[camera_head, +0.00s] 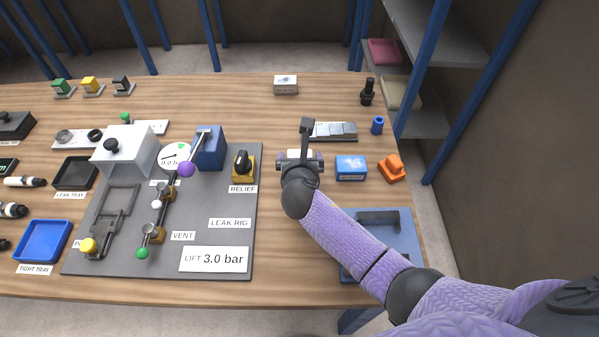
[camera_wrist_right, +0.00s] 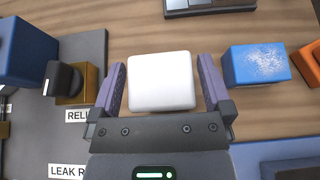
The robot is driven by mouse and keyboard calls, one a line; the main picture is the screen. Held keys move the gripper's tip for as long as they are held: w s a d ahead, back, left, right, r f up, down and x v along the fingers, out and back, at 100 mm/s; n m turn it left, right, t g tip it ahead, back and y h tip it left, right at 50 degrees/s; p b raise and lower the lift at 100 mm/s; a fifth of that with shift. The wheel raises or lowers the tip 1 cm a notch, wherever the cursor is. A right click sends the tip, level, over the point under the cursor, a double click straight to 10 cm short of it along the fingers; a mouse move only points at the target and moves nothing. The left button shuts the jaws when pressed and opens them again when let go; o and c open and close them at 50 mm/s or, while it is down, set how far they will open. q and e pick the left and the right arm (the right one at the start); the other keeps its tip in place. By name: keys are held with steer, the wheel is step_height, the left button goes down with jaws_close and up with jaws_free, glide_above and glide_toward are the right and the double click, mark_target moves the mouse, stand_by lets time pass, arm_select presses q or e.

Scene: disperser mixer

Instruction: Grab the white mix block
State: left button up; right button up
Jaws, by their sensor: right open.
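The white mix block (camera_wrist_right: 162,82) is a plain, rounded white block on the wooden table. In the right wrist view it sits between the two purple-grey fingers of my right gripper (camera_wrist_right: 162,75). The fingers are open, one on each side of it, with a narrow gap at the left; whether the right finger touches it I cannot tell. In the head view my right gripper (camera_head: 300,158) is over the table right of the grey rig board, and it largely hides the block. My left gripper is not in view.
A blue box (camera_head: 351,168) and an orange block (camera_head: 391,169) stand close at the right. The RELIEF knob (camera_head: 242,164) on the rig board is at the left. A grey metal tray (camera_head: 333,131) lies behind. A white box (camera_head: 286,85) stands farther back.

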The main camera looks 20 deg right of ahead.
steer(key=shift+c, duration=0.7)
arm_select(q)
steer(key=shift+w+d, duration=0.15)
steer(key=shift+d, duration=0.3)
arm_select(e)
steer(key=c, duration=1)
